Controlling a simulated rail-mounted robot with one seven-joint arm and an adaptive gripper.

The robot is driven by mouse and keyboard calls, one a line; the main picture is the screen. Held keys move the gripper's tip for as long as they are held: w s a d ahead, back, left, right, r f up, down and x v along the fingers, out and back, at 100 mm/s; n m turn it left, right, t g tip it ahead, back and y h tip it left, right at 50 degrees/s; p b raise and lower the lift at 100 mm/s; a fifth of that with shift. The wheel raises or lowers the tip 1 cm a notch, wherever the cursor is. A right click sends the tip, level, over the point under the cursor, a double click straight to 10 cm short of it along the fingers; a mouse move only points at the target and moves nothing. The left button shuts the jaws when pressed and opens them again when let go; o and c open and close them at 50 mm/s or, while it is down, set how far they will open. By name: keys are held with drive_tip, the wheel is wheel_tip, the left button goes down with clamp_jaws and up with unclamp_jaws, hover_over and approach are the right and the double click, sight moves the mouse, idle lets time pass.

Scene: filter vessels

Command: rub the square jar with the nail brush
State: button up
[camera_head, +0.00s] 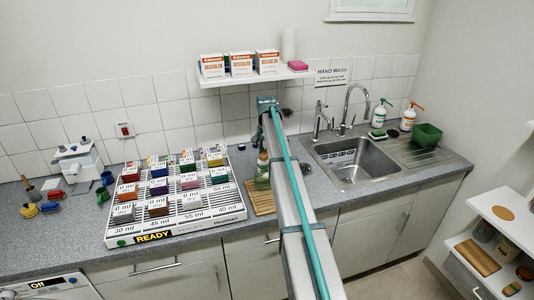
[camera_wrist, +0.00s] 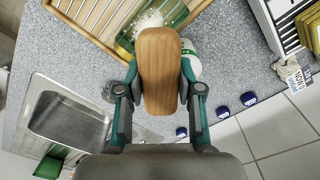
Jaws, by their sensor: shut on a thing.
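My gripper (camera_wrist: 158,84) is shut on the nail brush (camera_wrist: 158,62), which has an oval wooden back facing the wrist camera. Its bristles are mostly hidden behind the wood. Just beyond the brush in the wrist view is a green, see-through, straight-sided vessel, apparently the square jar (camera_wrist: 178,14), with something whitish inside or against it. Whether the brush touches the jar cannot be told.
A white rounded thing (camera_wrist: 191,62) shows partly behind the brush. The sink (camera_head: 352,163) lies right of my arm, with a green tub (camera_head: 427,136) beyond it. A slotted rack of labelled blocks (camera_head: 180,222) stands to the left. A shelf with boxes (camera_head: 252,78) is above.

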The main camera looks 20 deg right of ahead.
sight(268, 172)
drive_tip(key=shift+f+b, duration=1.5)
drive_tip(key=shift+f, duration=1.95)
drive_tip(key=shift+s+f, duration=0.5)
drive_tip(key=shift+f, duration=0.1)
clamp_jaws()
drive_tip(key=shift+s+a, duration=0.15)
drive_tip(key=shift+s, duration=1.35)
drive_tip(key=shift+w+f+b, duration=0.15)
drive_tip(key=shift+w+b, duration=0.05)
drive_tip(key=shift+b, duration=0.1)
drive_tip(key=w, duration=0.4)
drive_tip(key=shift+d, duration=0.25)
drive_tip(key=shift+s+d, duration=0.15)
drive_tip(key=shift+s, duration=0.05)
drive_tip(key=s, duration=0.2)
drive_tip(key=shift+s+d, duration=0.1)
drive_tip(key=shift+s, duration=0.95)
drive_tip(key=shift+w+r, duration=0.2)
drive_tip(key=w, duration=0.4)
drive_tip(key=shift+d, duration=0.15)
drive_tip(key=r+p, duration=0.1)
drive_tip(key=r, duration=0.2)
drive_tip(key=shift+s+r+p, duration=0.2)
drive_tip(key=shift+p, duration=0.15)
drive_tip(key=shift+r+p, duration=0.95)
drive_tip(key=shift+r, duration=1.4)
